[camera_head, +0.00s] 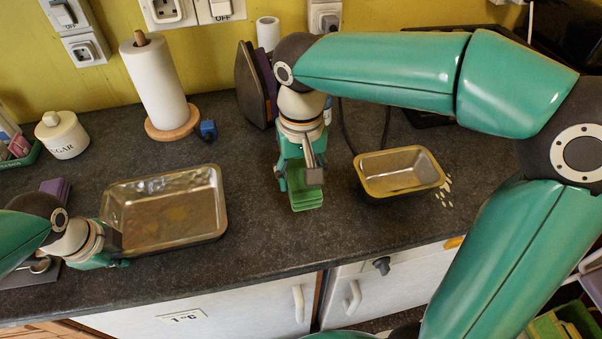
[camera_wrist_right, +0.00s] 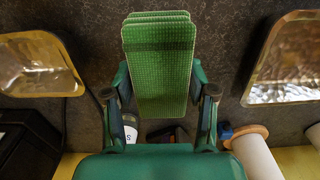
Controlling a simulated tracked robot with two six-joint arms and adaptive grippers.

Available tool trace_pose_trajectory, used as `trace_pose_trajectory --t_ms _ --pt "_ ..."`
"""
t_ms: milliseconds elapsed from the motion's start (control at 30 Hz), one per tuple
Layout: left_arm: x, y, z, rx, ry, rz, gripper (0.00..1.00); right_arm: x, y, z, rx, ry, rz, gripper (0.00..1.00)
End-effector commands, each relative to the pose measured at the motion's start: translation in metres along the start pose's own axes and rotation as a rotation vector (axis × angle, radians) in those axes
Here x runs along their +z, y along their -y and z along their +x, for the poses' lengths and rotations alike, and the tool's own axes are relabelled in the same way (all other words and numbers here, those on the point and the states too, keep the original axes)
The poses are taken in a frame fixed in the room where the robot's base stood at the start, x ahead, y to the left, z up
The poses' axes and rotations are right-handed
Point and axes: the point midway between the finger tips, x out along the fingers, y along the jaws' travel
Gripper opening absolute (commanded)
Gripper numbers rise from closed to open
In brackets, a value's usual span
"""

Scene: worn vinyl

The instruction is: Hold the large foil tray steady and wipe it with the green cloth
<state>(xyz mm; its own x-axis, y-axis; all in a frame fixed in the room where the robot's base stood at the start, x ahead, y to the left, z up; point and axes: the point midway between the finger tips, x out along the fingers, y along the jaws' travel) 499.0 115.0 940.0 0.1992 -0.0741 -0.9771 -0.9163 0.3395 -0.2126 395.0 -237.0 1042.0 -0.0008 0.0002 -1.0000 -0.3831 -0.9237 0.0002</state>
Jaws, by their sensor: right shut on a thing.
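The large foil tray (camera_head: 205,232) lies on the counter at left centre, with brownish stains on its floor. Part of it shows at the right of the right wrist view (camera_wrist_right: 285,90). My right gripper (camera_head: 305,180) is shut on the folded green cloth (camera_head: 306,197), between the large tray and a smaller one. The cloth fills the space between the fingers in the right wrist view (camera_wrist_right: 160,65). My left gripper (camera_head: 118,252) is low beside the large tray's near left corner; whether it touches the rim or how its fingers stand is unclear.
A paper towel roll (camera_head: 155,82), a sugar jar (camera_head: 62,134) and an iron (camera_head: 254,88) stand at the back. The counter's front edge is close to the large tray.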

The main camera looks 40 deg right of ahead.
Motion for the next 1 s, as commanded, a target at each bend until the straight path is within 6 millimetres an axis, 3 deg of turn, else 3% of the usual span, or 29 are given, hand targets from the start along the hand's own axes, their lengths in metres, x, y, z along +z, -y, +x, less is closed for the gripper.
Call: trace_pose_trajectory --t_ms 167,267,467,633,800,1000 --pt "0.0 0.0 0.0 -0.001 0.0 0.0 0.0 -0.007 0.011 -0.002 0.0 0.0 -0.031 0.28" --pt "0.0 0.0 0.0 0.0 0.0 0.0 0.0 -0.019 0.03 -0.005 0.0 0.001 -0.08 0.28" --pt "0.0 0.0 0.0 -0.001 0.0 0.0 0.0 -0.05 0.102 -0.01 -0.001 0.001 -0.263 0.28" --pt "0.0 0.0 0.0 0.0 0.0 0.0 0.0 -0.063 0.183 -0.006 -0.002 0.002 -0.458 0.28" --pt "0.0 0.0 0.0 0.0 0.0 0.0 0.0 -0.059 0.253 0.004 -0.001 0.002 -0.628 0.28" --pt "0.0 0.0 0.0 0.0 0.0 0.0 0.0 -0.047 0.3 0.014 -0.002 0.002 -0.751 0.28"
